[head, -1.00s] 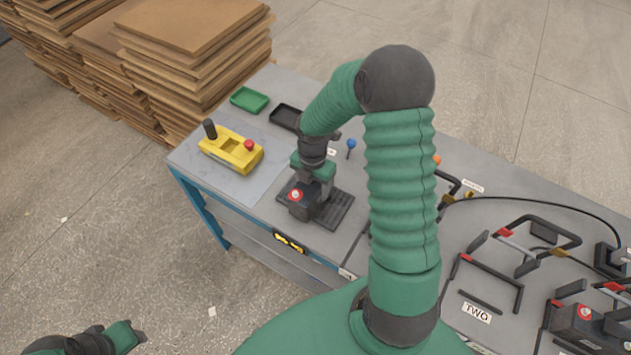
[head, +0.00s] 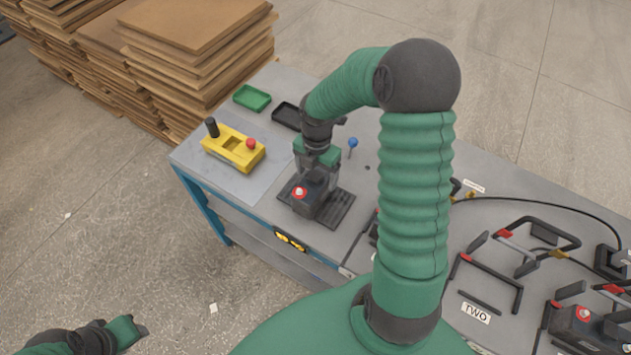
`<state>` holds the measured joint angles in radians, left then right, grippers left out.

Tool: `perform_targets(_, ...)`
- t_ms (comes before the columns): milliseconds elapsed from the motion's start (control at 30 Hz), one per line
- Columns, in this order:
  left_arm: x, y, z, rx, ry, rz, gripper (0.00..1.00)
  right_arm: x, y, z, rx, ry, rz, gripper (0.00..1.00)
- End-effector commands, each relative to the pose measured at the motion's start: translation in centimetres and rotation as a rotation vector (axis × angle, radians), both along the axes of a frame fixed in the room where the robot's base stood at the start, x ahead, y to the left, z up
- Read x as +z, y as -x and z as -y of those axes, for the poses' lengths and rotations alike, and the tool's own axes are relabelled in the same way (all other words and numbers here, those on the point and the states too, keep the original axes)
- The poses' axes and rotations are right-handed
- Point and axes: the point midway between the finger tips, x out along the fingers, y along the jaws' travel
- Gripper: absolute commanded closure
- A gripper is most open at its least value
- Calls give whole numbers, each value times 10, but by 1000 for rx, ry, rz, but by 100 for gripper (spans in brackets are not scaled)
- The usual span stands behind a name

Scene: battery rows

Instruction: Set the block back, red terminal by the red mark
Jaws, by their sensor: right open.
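A dark block (head: 313,197) with a red terminal on its near left end stands on a black ribbed mat (head: 340,208) on the bench. My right gripper (head: 318,172) is open, pointing down right over the block; its fingertips are partly hidden, and I cannot tell if they touch it. Black bracket frames with red marks (head: 505,233) lie to the right, one beside a label TWO (head: 476,313). Another dark block with a red terminal (head: 580,318) stands at the lower right edge. My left gripper (head: 136,328) is low at the left, away from the bench; its jaws are unclear.
A yellow control box (head: 232,150), a green tray (head: 252,98) and a black tray (head: 286,115) sit at the bench's left end. A black cable (head: 560,212) runs along the right side. My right arm hides the bench's middle. Stacked boards (head: 195,55) stand behind.

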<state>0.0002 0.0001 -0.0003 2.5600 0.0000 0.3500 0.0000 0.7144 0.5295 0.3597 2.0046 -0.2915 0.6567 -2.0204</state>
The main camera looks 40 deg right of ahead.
Motion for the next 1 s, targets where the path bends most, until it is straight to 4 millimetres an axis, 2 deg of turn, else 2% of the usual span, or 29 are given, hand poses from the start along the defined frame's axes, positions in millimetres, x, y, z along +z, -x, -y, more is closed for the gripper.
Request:
perform_targets(33, 4, 0, 0, 0, 0, 0, 64, 17, -1, 2, -2, 4, 4, 19)
perform_targets(200, 8, 0, 0, -1, 0, 0, 64, 54, -1, 1, -2, 2, 3, 19)
perform_targets(367, 9, 0, 0, -1, 0, 0, 64, 69, -1, -3, -14, 3, 1, 19)
perform_targets(467, 8, 0, 0, -1, 0, 0, 64, 70, 2, -20, -132, 12, 9, 19)
perform_targets(567, 8, 0, 0, 0, 0, 0, 64, 67, 9, -51, -412, 22, 42, 19)
perform_targets(700, 8, 0, 0, 0, 0, 0, 64, 64, 30, -100, -958, -14, 118, 19)
perform_targets(800, 8, 0, 0, 0, 0, 0, 64, 62, 46, -128, -1331, -80, 158, 19)
perform_targets(900, 8, 0, 0, 0, 0, 0, 64, 61, 60, -146, -1619, -151, 171, 19)
perform_targets(1000, 8, 0, 0, 0, 0, 0, 64, 60, 67, -155, -1785, -196, 167, 19)
